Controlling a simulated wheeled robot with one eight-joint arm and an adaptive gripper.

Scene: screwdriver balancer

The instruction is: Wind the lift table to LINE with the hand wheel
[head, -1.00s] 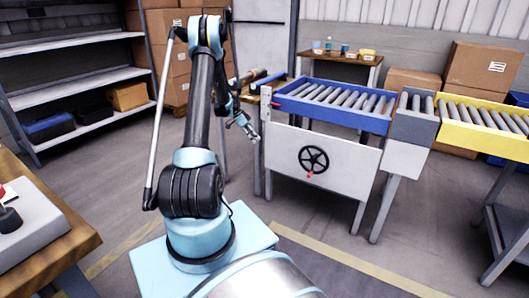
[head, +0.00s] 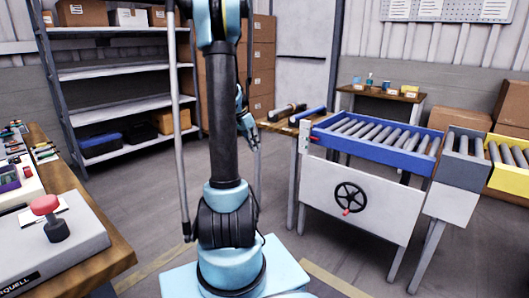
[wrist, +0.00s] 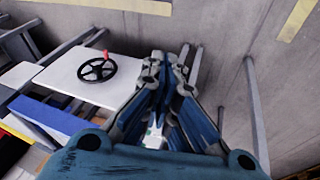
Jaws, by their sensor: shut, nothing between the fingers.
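The lift table has a blue roller top (head: 417,161) and a white front panel (head: 318,184). A black spoked hand wheel (head: 350,198) with a red knob (head: 346,212) at its lower rim is on that panel. The wheel also shows in the wrist view (wrist: 97,72), left of my fingers. My gripper (head: 255,148) is shut and empty, hanging left of the table and apart from the wheel. In the wrist view my fingers (wrist: 165,62) meet over the floor beside the panel. A small marked plate (head: 304,138) is at the table's left end; its marks are too small to read.
A grey roller section (head: 460,158) and a yellow conveyor (head: 510,170) adjoin on the right. A wooden bench with a red button (head: 45,205) stands at the left. Shelves (head: 118,107) stand behind. Open floor lies before the panel.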

